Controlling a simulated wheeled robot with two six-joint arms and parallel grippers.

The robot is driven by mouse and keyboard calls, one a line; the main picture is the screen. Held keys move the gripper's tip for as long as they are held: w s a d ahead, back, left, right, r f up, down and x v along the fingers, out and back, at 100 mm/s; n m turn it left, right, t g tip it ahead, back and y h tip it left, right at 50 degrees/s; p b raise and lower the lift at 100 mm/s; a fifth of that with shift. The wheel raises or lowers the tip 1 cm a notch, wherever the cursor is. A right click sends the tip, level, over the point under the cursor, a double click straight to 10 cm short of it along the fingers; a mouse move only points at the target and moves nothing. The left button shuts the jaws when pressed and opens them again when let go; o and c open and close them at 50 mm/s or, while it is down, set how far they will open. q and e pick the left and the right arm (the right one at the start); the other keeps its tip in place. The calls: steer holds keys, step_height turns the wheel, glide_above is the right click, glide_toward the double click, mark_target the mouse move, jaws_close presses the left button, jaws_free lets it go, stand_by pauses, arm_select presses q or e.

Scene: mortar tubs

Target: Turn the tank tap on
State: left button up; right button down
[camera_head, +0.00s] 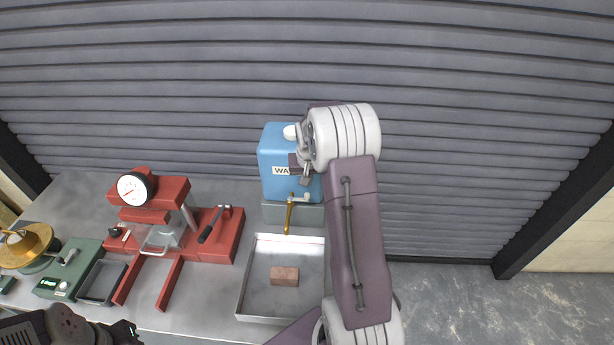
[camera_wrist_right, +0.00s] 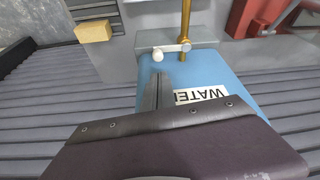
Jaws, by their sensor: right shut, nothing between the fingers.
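The blue water tank (camera_head: 277,150) stands on a grey stand at the back of the bench, its label partly hidden by my right arm. The tank tap has a brass spout (camera_head: 289,214) pointing down over the tray and a pale lever (camera_head: 300,197). In the right wrist view, turned upside down, the lever (camera_wrist_right: 170,48) sticks out sideways from the brass spout and ends in a white ball knob. My right gripper (camera_head: 305,180) is shut and empty in front of the tank, just above the lever; its fingers (camera_wrist_right: 158,92) appear apart from the knob. My left gripper (camera_head: 128,333) is at the bottom left, its jaws unclear.
A metal tray (camera_head: 258,305) holding a reddish brick (camera_head: 284,276) sits below the spout. A red press with a dial gauge (camera_head: 134,188) stands to its left, then a green scale (camera_head: 68,270) and a brass-coloured pan (camera_head: 27,245). A ribbed shutter wall (camera_head: 450,120) is close behind the tank.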

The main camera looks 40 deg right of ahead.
steer(key=p+x, duration=0.1)
steer(key=x, duration=0.5)
steer(key=shift+f, duration=0.1)
steer(key=shift+w+d, duration=0.1)
